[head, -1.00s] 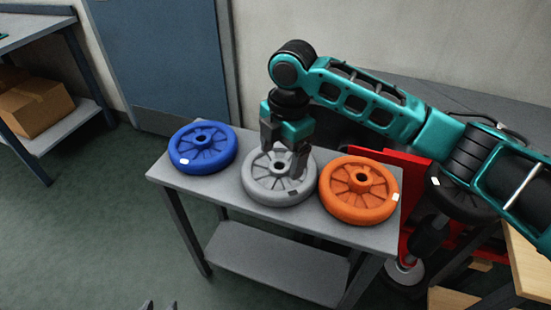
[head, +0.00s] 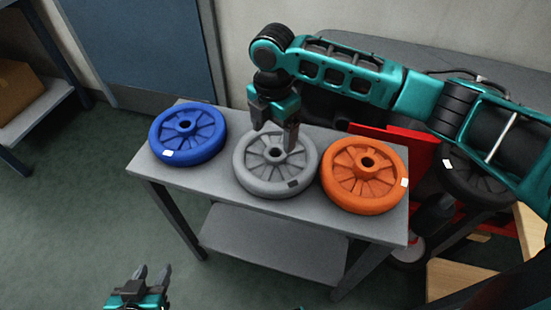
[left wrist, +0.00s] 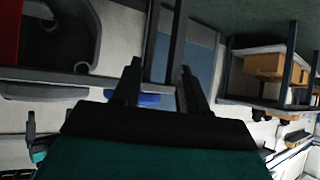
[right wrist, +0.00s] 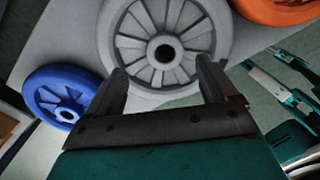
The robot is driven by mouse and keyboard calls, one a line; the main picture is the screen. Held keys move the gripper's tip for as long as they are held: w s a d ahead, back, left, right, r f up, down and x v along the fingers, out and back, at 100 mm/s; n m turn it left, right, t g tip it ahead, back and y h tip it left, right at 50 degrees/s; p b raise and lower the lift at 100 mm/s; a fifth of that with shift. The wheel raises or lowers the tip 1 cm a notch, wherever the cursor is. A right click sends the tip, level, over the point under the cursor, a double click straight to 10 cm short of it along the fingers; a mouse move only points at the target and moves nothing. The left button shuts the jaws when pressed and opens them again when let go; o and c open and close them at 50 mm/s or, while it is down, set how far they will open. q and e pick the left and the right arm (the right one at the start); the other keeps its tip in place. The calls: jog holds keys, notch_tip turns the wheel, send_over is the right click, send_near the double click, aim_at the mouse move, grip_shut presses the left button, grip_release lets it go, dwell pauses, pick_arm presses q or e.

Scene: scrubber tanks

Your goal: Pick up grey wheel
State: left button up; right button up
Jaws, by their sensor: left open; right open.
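The grey wheel (head: 264,182) lies flat on a small grey table (head: 215,178), between a blue wheel and an orange wheel. My right gripper (head: 274,138) is open just above the grey wheel, its fingers over the far part of the wheel near the hub. In the right wrist view the open fingers (right wrist: 160,88) point at the near side of the grey wheel (right wrist: 133,48), whose spokes and dark hub hole show. My left gripper (head: 151,273) is open and empty, low in front of the table; its fingers also show in the left wrist view (left wrist: 158,85).
The blue wheel (head: 187,148) is left of the grey one, and the orange wheel (head: 340,190) is close on its right. A red thing (head: 415,150) and a black wheel (head: 475,182) stand right of the table. The floor at left is clear.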

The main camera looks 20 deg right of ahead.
aim_at(275, 147)
jog(key=f, duration=0.5)
jog(key=shift+s+d+f+b, duration=0.1)
jog(key=shift+s+d+b, duration=0.05)
jog(key=shift+s+b, duration=0.2)
jog(key=shift+c, duration=0.2)
grip_shut()
